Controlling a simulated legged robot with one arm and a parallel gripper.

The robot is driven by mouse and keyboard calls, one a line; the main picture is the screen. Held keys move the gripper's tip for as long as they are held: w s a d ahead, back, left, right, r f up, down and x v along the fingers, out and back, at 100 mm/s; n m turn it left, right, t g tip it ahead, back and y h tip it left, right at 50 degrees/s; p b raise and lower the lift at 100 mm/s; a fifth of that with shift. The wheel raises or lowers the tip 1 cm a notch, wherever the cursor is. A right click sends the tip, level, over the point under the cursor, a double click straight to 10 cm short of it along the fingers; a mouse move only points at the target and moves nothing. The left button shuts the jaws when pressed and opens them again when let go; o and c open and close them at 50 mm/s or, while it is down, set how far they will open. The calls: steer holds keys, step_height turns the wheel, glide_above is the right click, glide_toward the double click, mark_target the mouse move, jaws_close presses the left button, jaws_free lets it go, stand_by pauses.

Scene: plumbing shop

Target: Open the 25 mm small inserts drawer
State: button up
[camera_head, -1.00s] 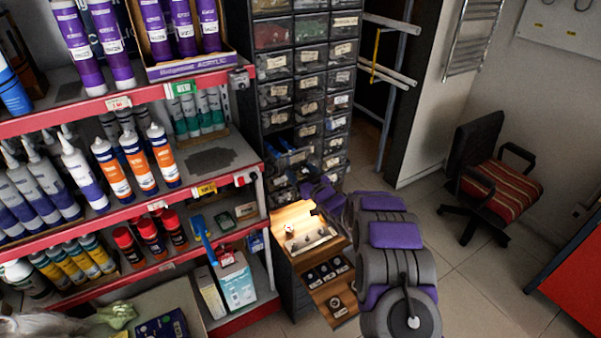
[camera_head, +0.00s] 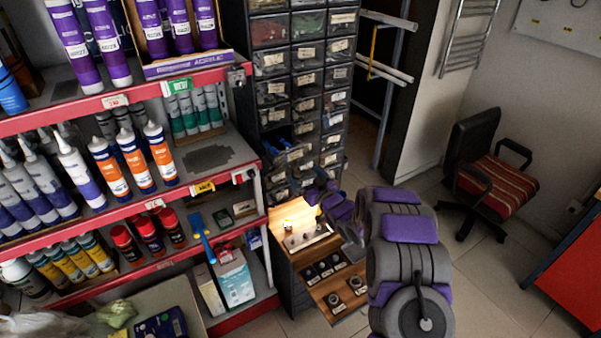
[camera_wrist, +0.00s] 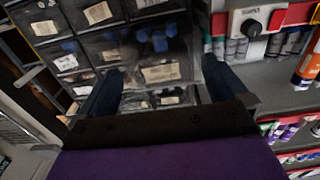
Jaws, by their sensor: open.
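A dark cabinet of small clear-fronted drawers (camera_head: 305,82) with pale labels stands behind my arm in the head view. The labels are too small to read, so I cannot tell which drawer is the 25 mm small inserts one. Drawers with blue contents (camera_head: 290,143) sit in the lower left part of the cabinet. My gripper (camera_wrist: 160,88) is open, its two dark fingers pointing at the labelled drawer fronts (camera_wrist: 165,73) in the wrist view. In the head view my arm partly hides the lower drawers.
Red-edged shelves (camera_head: 125,205) with tubes and cans stand close on the left. A lit wooden display (camera_head: 325,270) with small round fittings is below the cabinet. An office chair (camera_head: 490,175) stands on otherwise open floor.

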steer(key=v, duration=1.2)
steer(key=shift+s+d, duration=0.15)
steer(key=shift+f, duration=0.1)
steer(key=s+d+r+m+g+h+b, duration=0.1)
steer(key=s+d+r+m+g+h, duration=0.2)
steer(key=d+h, duration=0.55)
steer(key=s+d+r+m+g+h, duration=0.1)
steer(key=s+d+g, duration=0.15)
steer(key=s, duration=0.35)
steer(key=s+d+r+g+h, duration=0.1)
steer(key=s+d+r+g, duration=0.15)
steer(key=s, duration=0.35)
steer(key=s+a+r+m+g+b, duration=0.1)
steer(key=s+g, duration=0.3)
steer(key=s, duration=1.3)
steer(key=s+a+r+m+g+b, duration=0.1)
steer(key=s+a+r+g, duration=0.1)
steer(key=s, duration=1.6)
steer(key=a+g, duration=0.1)
steer(key=g, duration=0.1)
steer(key=shift+s+r+m+g+b, duration=0.2)
steer(key=shift+m+g+b, duration=0.15)
steer(key=shift+m+g, duration=0.05)
